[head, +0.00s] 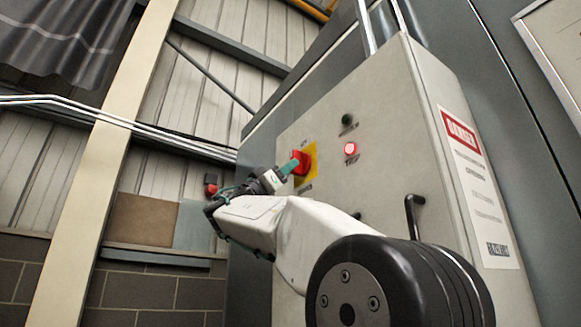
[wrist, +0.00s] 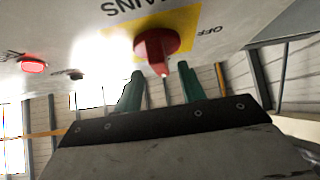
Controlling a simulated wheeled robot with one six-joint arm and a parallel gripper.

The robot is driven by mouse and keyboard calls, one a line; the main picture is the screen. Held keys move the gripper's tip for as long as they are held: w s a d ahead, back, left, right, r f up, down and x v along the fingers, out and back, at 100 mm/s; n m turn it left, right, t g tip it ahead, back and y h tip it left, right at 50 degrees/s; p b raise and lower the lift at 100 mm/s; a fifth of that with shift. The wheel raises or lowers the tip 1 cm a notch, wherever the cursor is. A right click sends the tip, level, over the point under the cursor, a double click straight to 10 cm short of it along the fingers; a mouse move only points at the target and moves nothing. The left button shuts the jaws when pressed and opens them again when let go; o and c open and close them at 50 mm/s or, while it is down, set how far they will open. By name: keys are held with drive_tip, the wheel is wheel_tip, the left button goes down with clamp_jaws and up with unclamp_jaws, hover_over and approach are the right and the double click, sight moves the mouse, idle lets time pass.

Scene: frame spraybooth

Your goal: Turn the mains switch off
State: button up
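The mains switch is a red rotary knob (head: 301,163) on a yellow plate (head: 312,153) on the front of a grey cabinet. My gripper (head: 288,168) is at the knob in the head view. In the wrist view its two green fingers (wrist: 160,82) are spread apart, with the knob just beyond and between their tips. No contact is clear. Part of the knob and plate is hidden by the fingers in the head view.
The cabinet (head: 385,125) also carries a lit red trip lamp (head: 350,149), a dark round fitting (head: 347,118) and a black handle (head: 413,213). A danger sign (head: 475,185) is on its side. A small red fitting (head: 211,190) shows left of my gripper.

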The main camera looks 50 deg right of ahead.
drive_tip(key=x, duration=0.2)
drive_tip(key=shift+d+r, duration=0.2)
clamp_jaws()
